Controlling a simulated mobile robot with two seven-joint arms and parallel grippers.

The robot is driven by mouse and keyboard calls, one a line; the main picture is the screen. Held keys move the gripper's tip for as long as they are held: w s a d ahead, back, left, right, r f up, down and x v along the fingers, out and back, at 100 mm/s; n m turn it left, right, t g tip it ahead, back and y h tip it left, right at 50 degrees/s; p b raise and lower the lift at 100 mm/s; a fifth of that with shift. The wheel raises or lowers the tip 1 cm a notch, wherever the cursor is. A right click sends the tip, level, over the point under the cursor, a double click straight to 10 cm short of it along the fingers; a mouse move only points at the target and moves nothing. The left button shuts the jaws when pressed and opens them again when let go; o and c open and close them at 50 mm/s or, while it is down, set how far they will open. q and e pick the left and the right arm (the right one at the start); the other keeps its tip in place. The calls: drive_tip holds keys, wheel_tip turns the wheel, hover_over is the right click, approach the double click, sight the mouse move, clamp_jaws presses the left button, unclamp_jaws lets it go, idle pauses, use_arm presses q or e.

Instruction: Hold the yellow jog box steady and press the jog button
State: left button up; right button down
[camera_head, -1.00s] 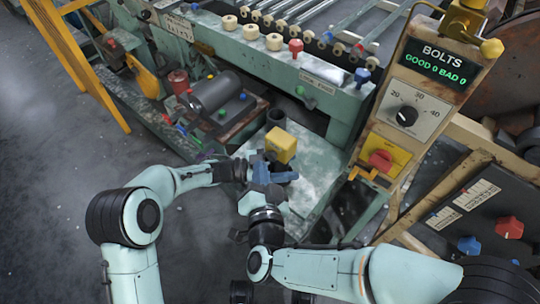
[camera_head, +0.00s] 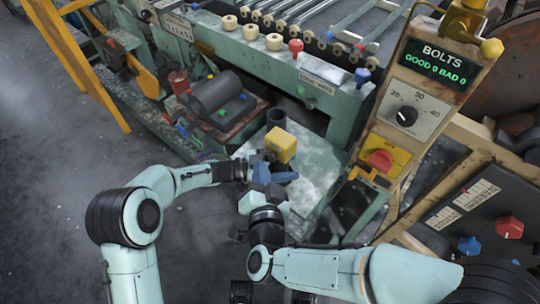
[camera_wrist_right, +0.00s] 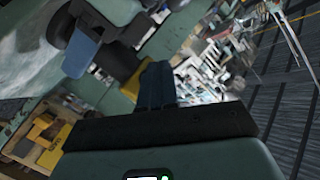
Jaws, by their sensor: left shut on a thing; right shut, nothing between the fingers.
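The yellow jog box (camera_head: 281,146) stands above the green plate by the machine's front. My left gripper (camera_head: 284,177), with blue fingers, reaches it from the left and is shut on it; the exact contact is hard to see. In the right wrist view, the box (camera_wrist_right: 127,60) is dark yellow and partly covered. A blue finger of my left gripper (camera_wrist_right: 80,52) shows beside it. My right gripper (camera_head: 260,173) is close below the box, shut and empty; its blue fingers (camera_wrist_right: 156,85) point towards the box in the right wrist view. I cannot make out the jog button.
The green machine (camera_head: 255,62) with rollers is at the back. A control post (camera_head: 432,70) with a dial, a red knob (camera_head: 380,159) and a BOLTS display stands at the right. The floor (camera_head: 50,190) at the left is clear.

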drive_tip(key=shift+w+d, duration=0.25)
drive_tip(key=shift+w, duration=0.1)
drive_tip(key=shift+w+d, duration=0.3)
drive_tip(key=shift+w, duration=0.1)
idle(0.8)
drive_tip(key=shift+s+a, duration=0.55)
drive_tip(key=shift+s, duration=0.2)
drive_tip(key=s+a, duration=0.1)
drive_tip(key=s, duration=0.1)
drive_tip(key=s+a, duration=0.2)
idle(0.5)
idle(1.4)
use_arm(q)
drive_tip(key=o, duration=1.4)
